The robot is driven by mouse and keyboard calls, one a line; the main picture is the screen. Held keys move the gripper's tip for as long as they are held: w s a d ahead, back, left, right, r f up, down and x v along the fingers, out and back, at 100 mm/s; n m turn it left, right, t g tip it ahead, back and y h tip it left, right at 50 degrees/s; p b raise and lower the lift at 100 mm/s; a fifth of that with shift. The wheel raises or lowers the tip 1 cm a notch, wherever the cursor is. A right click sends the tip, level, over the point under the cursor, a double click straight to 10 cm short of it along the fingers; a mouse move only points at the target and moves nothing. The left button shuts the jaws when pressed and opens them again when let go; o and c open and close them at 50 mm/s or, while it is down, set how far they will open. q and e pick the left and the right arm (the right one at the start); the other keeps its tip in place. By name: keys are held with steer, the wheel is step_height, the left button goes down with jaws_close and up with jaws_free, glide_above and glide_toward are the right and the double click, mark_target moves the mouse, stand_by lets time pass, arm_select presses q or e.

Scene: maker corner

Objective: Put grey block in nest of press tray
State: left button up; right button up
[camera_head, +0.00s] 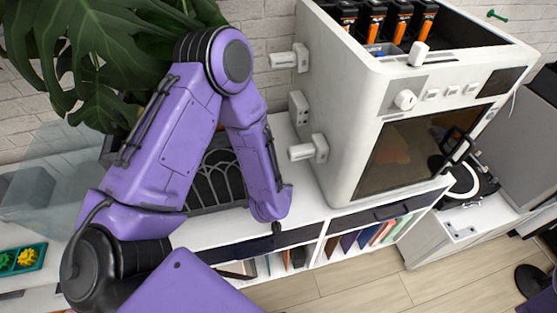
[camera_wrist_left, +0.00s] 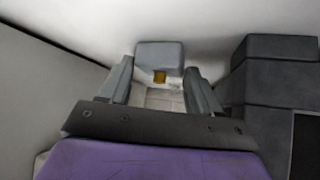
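A grey block (camera_wrist_left: 160,54) shows in the left wrist view at the far end of my left gripper (camera_wrist_left: 159,64), against a pale surface. A small yellow-brown square shows at its lower edge. The gripper's two grey fingers stand wide apart, one on each side of the block, with thin gaps seeming to show. In the head view my left arm reaches down beside the white machine, over the white cabinet; its gripper is mostly hidden there. I cannot make out the block or the press tray in the head view. My right gripper is out of view.
A white machine (camera_head: 350,120) with knobs and a dark window stands on the white cabinet (camera_head: 330,197). A plant (camera_head: 100,50) hangs behind my left arm. A translucent box (camera_head: 28,190) and a teal tray (camera_head: 35,262) with yellow pieces are at left.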

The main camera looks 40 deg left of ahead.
arm_select(q)
steer(key=c, duration=0.5)
steer(key=shift+r, duration=0.55)
steer(key=r, duration=0.2)
steer(key=shift+d+r, duration=0.25)
steer(key=shift+r, duration=0.15)
steer(key=s+d+r+p, duration=0.3)
steer(key=s+d+r, duration=0.3)
steer(key=d+r, duration=0.1)
steer(key=shift+s+d+r, duration=0.15)
steer(key=shift+r, duration=0.5)
steer(key=s+d+p, duration=0.1)
steer(key=s+d+r, duration=0.1)
steer(key=shift+d+p, duration=0.4)
steer(key=shift+s+d+f, duration=0.1)
steer(key=shift+s+d, duration=0.1)
steer(key=shift+s, duration=0.05)
